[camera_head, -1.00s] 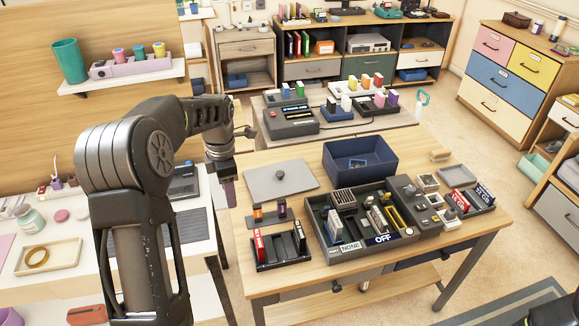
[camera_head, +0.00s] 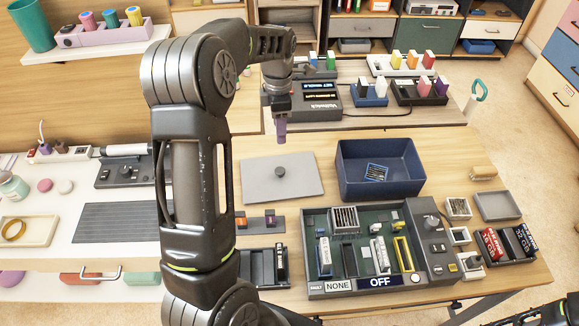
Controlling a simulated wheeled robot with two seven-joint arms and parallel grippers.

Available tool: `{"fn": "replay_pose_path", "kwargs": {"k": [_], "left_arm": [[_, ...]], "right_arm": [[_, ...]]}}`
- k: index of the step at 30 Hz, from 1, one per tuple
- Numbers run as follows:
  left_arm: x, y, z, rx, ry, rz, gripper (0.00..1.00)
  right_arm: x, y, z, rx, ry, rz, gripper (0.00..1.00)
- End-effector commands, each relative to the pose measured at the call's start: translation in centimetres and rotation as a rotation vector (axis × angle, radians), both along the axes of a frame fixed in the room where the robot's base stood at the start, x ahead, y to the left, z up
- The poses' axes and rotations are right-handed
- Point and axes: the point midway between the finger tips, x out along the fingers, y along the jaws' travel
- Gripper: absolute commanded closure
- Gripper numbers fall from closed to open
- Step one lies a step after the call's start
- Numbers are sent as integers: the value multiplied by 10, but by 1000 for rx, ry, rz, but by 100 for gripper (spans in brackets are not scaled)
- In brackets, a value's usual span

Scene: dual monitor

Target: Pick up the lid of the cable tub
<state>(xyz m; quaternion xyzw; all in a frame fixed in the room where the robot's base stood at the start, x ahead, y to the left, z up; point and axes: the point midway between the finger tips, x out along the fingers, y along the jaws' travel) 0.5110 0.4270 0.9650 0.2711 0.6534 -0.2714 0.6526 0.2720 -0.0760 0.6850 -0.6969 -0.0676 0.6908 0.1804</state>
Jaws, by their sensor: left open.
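The lid (camera_head: 262,188) is a flat light-grey plate with a small dark round knob (camera_head: 280,172) in its middle. It lies on the wooden table. The dark blue open tub (camera_head: 405,188) stands just right of it, with a small patterned item inside. My left gripper (camera_head: 280,133) points down, with purplish fingertips, and appears just above the knob in the picture, apart from it. It is open and empty; its fingers overlap from this side, so the gap does not show. Part of my right arm shows at the bottom right corner; its gripper does not show.
Small trays (camera_head: 497,206) lie at the right. A back table (camera_head: 345,121) holds a label device and colored blocks.

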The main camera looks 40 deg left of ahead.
Motion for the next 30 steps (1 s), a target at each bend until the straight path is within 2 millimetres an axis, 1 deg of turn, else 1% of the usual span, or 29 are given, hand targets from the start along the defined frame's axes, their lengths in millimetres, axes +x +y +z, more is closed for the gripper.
{"fn": "replay_pose_path", "kwargs": {"k": [2,7,12,16,18,24,27,30], "left_arm": [[0,0,-8,-1,1,0,49],[0,0,-19,0,0,0,49],[0,0,-34,0,0,0,49],[0,0,-52,0,0,0,49],[0,0,-65,0,0,0,49],[0,0,-93,0,0,0,49],[0,0,-101,0,0,0,49],[0,0,-101,0,0,0,49]], "right_arm": [[1,0,-8,1,-2,0,64],[1,0,-18,2,-4,1,64],[2,1,-32,5,-8,2,64],[4,1,-48,7,-13,2,64],[5,2,-61,9,-16,3,64],[7,3,-88,13,-22,4,64],[8,3,-95,14,-25,5,64],[8,3,-95,14,-26,5,64]]}}
